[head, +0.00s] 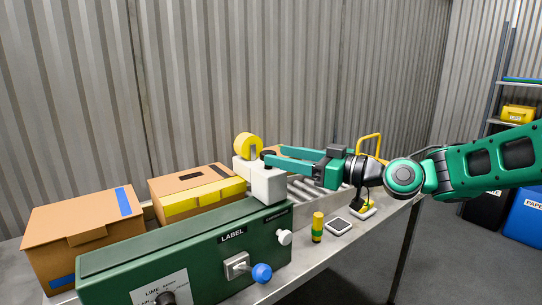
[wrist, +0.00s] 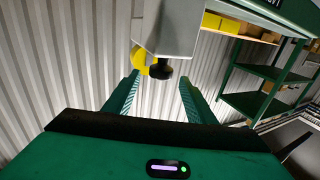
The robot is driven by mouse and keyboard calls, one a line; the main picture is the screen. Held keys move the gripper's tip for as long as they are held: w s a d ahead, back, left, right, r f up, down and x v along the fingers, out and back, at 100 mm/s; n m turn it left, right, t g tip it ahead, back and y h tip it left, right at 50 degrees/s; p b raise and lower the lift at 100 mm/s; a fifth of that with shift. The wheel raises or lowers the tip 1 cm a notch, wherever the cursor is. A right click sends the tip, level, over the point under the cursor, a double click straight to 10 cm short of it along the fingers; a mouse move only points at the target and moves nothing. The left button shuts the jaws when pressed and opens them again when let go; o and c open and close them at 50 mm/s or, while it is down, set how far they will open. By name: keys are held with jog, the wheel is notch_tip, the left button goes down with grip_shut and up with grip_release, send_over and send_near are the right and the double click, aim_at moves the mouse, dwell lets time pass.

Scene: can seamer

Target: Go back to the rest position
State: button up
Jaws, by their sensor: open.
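My gripper (head: 274,155) reaches left over the bench at the right end of the green machine (head: 190,250), its two green fingers spread apart. The fingertips are close to a white block (head: 268,182) with a black knob (head: 268,156) and a yellow roll (head: 248,146). In the wrist view my gripper (wrist: 160,78) is open, with the yellow roll (wrist: 139,62) and black knob (wrist: 162,68) showing between and beyond the fingers. Nothing is held. Whether a finger touches the block or knob cannot be told.
Cardboard boxes (head: 82,232) stand behind the machine. A blue knob (head: 262,272) juts from its front. A yellow-green cylinder (head: 317,226) and a small dark-topped pad (head: 340,226) sit on the bench below my arm. Shelves (head: 518,80) stand far right.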

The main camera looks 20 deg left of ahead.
jog(key=shift+s+d, duration=0.15)
jog(key=shift+d, duration=0.85)
